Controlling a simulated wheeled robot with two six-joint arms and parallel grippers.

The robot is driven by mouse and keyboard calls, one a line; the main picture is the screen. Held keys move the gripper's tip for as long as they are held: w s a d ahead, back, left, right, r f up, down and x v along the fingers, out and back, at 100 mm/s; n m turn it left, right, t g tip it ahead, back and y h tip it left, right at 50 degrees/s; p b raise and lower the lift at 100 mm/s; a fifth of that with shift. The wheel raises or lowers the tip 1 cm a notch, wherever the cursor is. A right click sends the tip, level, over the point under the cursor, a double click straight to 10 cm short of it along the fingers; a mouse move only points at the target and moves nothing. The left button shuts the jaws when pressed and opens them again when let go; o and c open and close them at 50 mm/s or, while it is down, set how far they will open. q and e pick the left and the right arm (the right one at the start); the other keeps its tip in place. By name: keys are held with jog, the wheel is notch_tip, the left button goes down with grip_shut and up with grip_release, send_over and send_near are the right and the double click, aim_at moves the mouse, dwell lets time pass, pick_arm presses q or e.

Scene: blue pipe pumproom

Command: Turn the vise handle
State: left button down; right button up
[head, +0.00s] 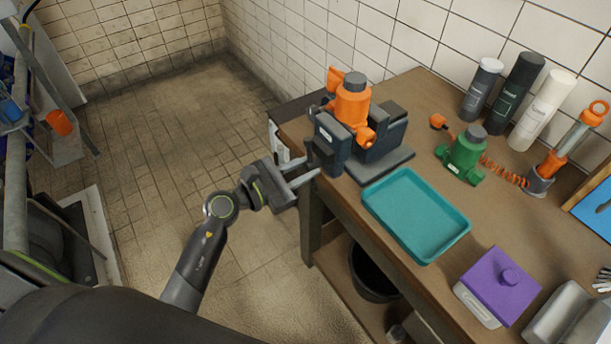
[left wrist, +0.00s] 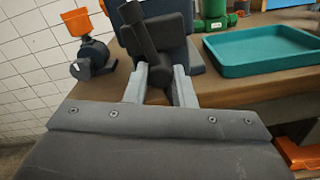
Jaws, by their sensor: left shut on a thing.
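The dark blue-grey vise (head: 385,140) is at the near left corner of the workbench. An orange valve body (head: 352,104) stands upright at its jaws. The dark vise handle (left wrist: 143,35) shows in the left wrist view as a tilted bar in front of the vise's front face (left wrist: 181,42). My left gripper (head: 312,170) is in front of the vise. In the left wrist view my left gripper (left wrist: 160,88) is shut on the lower end of the handle, with one pale finger on each side. My right gripper is in neither view.
On the wooden bench (head: 425,98) are a teal tray (head: 415,215), a green valve (head: 464,155), several bottles (head: 515,92) and a purple-lidded box (head: 498,287). A black bin (head: 373,275) is below. The tiled floor (head: 170,140) left of the bench is clear.

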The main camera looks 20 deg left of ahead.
pick_arm(q)
jog(key=m+b, duration=0.1)
jog(key=m, duration=0.1)
jog(key=shift+s+a+f+m+b, duration=0.1)
jog(key=shift+s+f+m+b, duration=0.05)
jog(key=shift+f+m+b, duration=0.2)
dwell(1.0)
jog(key=c, duration=1.5)
grip_release()
jog(key=shift+s+a, duration=0.1)
jog(key=shift+a, duration=0.05)
jog(key=o, duration=0.3)
jog(key=shift+s+a+r, duration=0.2)
jog(key=shift+s+r, duration=0.05)
jog(key=shift+r, duration=0.05)
jog(key=shift+w+d, duration=0.2)
jog(key=shift+w, duration=0.05)
jog(key=b+v, duration=0.7)
jog(key=v, duration=1)
jog(key=shift+s+a+b, duration=0.2)
jog(key=shift+s+b, duration=0.1)
jog(key=shift+b, duration=0.05)
